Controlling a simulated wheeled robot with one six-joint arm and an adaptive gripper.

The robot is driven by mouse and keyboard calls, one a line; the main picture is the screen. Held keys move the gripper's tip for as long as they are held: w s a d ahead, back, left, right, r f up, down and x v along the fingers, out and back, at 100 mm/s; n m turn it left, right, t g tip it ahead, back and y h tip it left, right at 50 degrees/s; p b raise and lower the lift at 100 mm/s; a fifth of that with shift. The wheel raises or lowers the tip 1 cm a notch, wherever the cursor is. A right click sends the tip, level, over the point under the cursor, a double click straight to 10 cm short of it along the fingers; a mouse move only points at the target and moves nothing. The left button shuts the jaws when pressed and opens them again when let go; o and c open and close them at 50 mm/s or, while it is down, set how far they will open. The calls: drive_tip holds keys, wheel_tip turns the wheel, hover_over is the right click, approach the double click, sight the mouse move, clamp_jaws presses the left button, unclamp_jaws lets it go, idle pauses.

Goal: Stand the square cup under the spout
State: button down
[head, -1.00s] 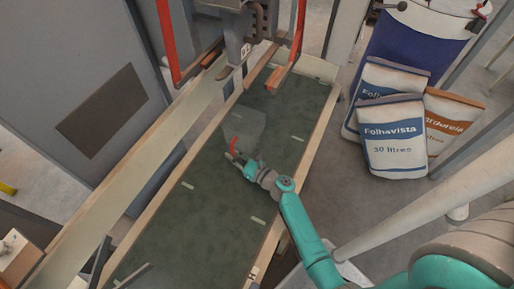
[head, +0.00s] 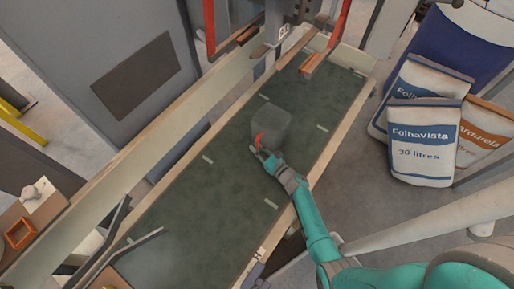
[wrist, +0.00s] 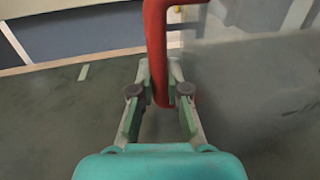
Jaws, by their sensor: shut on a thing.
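A grey, see-through-looking cup with a squarish body (head: 271,124) and a red handle (head: 259,141) is over the dark green belt (head: 185,215). My gripper (head: 262,154) is shut on the handle from the near side. In the wrist view the red handle (wrist: 157,50) stands between the two fingers of my gripper (wrist: 160,98); the cup's body is hard to make out there. I cannot tell whether the cup touches the belt. The filler's grey head (head: 278,35) is at the top, beyond the cup; its spout is not clearly seen.
Red uprights (head: 209,30) flank the filler. Pale rails edge the belt. Several sacks (head: 421,143) stand at right on the floor. An open orange square piece (head: 19,232) sits on a side bench at left. The near belt is mostly clear.

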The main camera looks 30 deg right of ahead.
drive_tip(key=shift+f, duration=0.1)
drive_tip(key=c, duration=1.2)
unclamp_jaws()
drive_tip(key=shift+o, duration=0.2)
drive_tip(key=s, duration=0.4)
drive_tip(key=s+d, duration=0.1)
drive_tip(key=s, duration=0.3)
drive_tip(key=s+d, duration=0.1)
drive_tip(key=s, duration=0.2)
drive_tip(key=shift+s+d, duration=0.15)
drive_tip(key=shift+s, duration=0.25)
